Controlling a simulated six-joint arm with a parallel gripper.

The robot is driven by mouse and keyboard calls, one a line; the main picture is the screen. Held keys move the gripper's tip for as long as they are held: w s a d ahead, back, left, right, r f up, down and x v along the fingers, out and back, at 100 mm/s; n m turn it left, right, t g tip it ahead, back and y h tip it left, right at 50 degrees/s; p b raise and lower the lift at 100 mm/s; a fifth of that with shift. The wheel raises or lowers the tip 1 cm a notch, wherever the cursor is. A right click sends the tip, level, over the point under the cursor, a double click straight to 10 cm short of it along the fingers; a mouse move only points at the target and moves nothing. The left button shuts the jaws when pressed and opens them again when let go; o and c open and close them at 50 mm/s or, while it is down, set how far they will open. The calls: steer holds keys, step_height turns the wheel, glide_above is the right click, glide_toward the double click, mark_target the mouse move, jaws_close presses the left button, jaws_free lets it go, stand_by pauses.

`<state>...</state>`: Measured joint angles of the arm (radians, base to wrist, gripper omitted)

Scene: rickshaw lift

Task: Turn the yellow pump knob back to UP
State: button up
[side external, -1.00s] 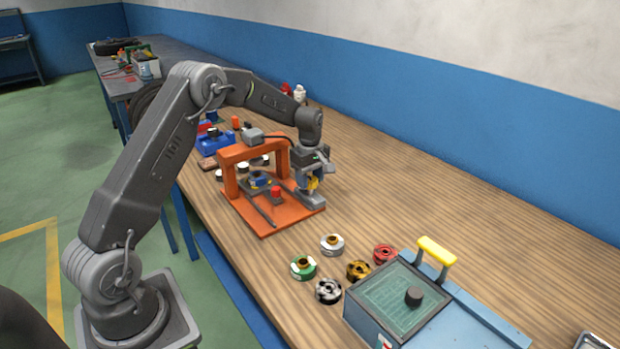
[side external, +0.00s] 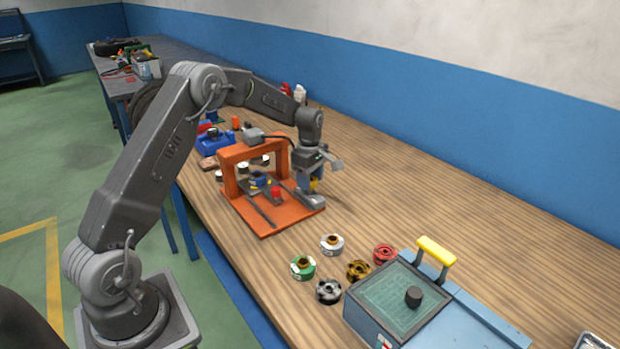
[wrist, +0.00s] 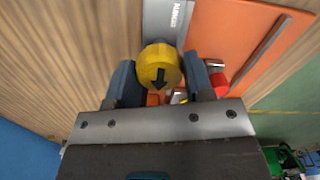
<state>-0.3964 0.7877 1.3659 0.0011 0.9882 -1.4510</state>
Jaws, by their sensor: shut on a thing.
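The yellow pump knob (wrist: 158,66) sits between my gripper's two blue-grey fingers in the wrist view. Its black arrow points toward the bottom of that picture. My gripper (wrist: 160,82) is shut on the knob, one finger on each side. In the side view my gripper (side external: 312,187) points down at the right end of the orange lift frame (side external: 228,172). Only a bit of the yellow knob (side external: 314,184) shows there between the fingers. A grey pump body (side external: 311,201) lies under it; its white lettering in the wrist view is too small to read surely.
A red button (side external: 276,193) and dark rails stand on the orange base, close left of my gripper. Several round coloured parts (side external: 331,243) and a blue box with a yellow handle (side external: 436,251) stand nearer the camera. The wooden table (side external: 430,190) is clear on the right.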

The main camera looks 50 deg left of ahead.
steer(key=o, duration=0.9)
step_height(320, 180, up, 14)
steer(key=shift+f, duration=0.1)
